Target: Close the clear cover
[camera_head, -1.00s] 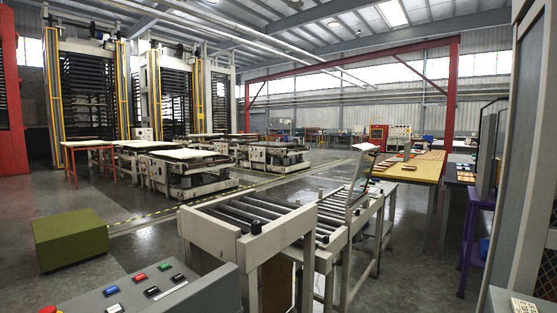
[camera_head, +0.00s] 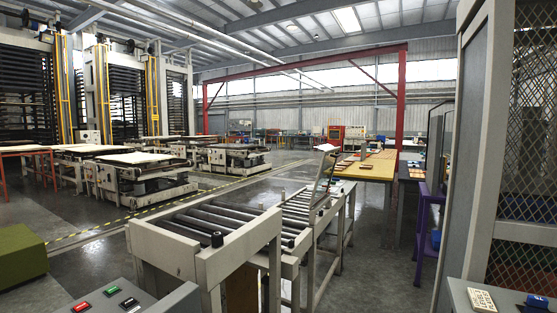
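I cannot clearly pick out the clear cover. A thin framed panel (camera_head: 323,178) stands tilted up on the far right side of the roller conveyor (camera_head: 190,238), with a white part at its top. I cannot tell whether this panel is the clear cover. Neither of my grippers shows in the head view.
A grey button console (camera_head: 165,298) is at the bottom left, by a green block (camera_head: 18,252). Grey floor (camera_head: 365,270) is open between the conveyor and cabinet.

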